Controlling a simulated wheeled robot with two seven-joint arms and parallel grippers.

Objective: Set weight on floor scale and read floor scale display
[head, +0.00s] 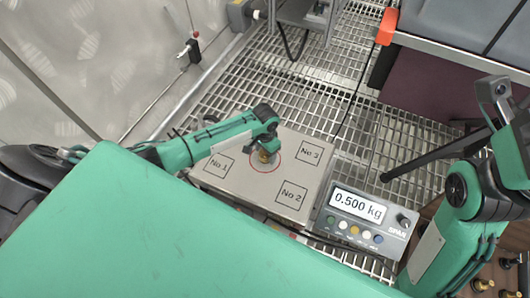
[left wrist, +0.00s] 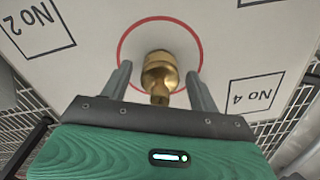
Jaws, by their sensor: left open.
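The brass weight (head: 264,156) stands upright inside the red circle on the pale plate of the floor scale (head: 250,190). It also shows in the left wrist view (left wrist: 160,74), between the two fingers. My left gripper (head: 265,147) is open around the weight, with a gap on both sides of it. The scale display (head: 357,206), to the right of the plate, reads 0.500 kg. Numbered squares are marked on the plate. My right arm (head: 475,190) is at the right; I cannot make out its fingers.
A metal grating floor (head: 310,85) surrounds the scale. A dark case with an orange corner (head: 387,27) is at the upper right. Several small brass pieces (head: 482,284) sit at the lower right. A pale wall is at the left. A dark bar lies near my right arm.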

